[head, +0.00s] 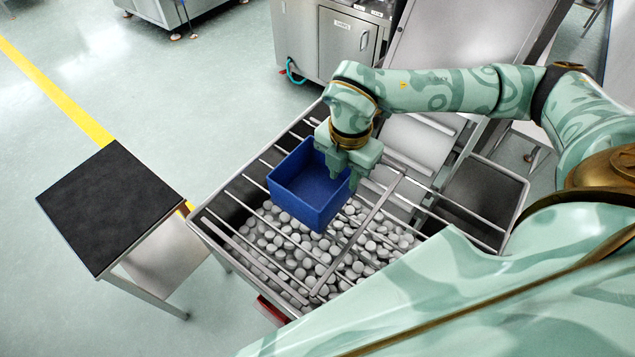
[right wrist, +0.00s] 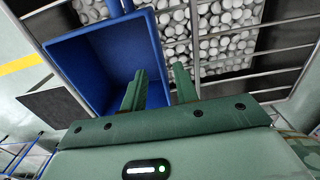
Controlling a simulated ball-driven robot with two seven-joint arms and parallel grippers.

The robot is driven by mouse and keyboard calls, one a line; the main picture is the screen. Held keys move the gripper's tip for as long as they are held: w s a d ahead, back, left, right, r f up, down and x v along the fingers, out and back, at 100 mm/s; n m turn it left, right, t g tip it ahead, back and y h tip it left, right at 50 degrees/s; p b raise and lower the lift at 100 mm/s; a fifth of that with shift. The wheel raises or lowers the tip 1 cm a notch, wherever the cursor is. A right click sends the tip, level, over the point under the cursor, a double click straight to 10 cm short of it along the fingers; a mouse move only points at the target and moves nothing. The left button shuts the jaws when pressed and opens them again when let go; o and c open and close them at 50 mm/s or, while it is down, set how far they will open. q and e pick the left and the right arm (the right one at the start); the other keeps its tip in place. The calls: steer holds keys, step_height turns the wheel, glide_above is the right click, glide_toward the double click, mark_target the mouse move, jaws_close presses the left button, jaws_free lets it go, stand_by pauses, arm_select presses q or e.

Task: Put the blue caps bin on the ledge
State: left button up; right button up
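The blue caps bin (head: 292,205) looks empty inside. It is over the bars of the metal hopper of grey caps; I cannot tell whether it touches the bars. My right gripper (head: 351,183) is at the bin's right wall. In the right wrist view its fingers (right wrist: 160,72) straddle that wall of the bin (right wrist: 95,60), one inside and one outside, with a gap between them. The left gripper is out of view. The ledge is not clearly identifiable; the bars (head: 375,214) run along and across the hopper top.
Many grey caps (head: 325,262) fill the hopper under the bars. A black-topped stand (head: 110,205) is at the left, with open floor around it. A grey cabinet (head: 325,42) stands behind the hopper. A red item (head: 270,309) sits low at the hopper's front.

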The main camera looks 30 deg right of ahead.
mark_target(341, 207)
step_height(341, 207, down, 8)
steer(key=shift+r, duration=0.15)
jaws_close()
